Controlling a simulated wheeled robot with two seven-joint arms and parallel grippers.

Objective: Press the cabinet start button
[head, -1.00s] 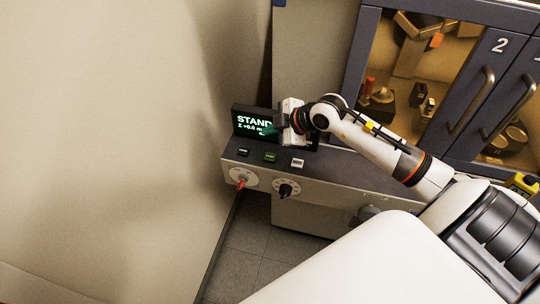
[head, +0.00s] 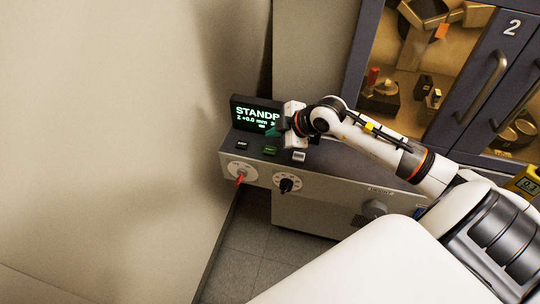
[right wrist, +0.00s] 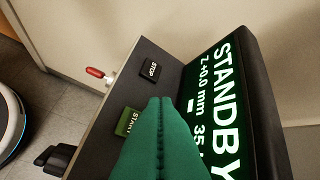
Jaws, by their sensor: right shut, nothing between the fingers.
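The green START button (head: 270,150) sits on the cabinet's sloped control panel, between a black STOP button (head: 243,145) and a pale button (head: 299,156). In the right wrist view, the START button (right wrist: 128,122) is partly hidden by the fingers, with the STOP button (right wrist: 150,71) clear above it. My right gripper (head: 284,127) is over the panel in front of the display. Its green fingers (right wrist: 160,101) are shut and empty, with tips beside START in the picture; contact is not visible. My left gripper is out of view.
The display (head: 257,117) behind the buttons reads STANDBY. Below, the panel front carries a red-handled switch (head: 240,179) and a black knob (head: 286,186). A glass-fronted cupboard (head: 462,98) stands at the right; a beige wall (head: 110,130) is at the left.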

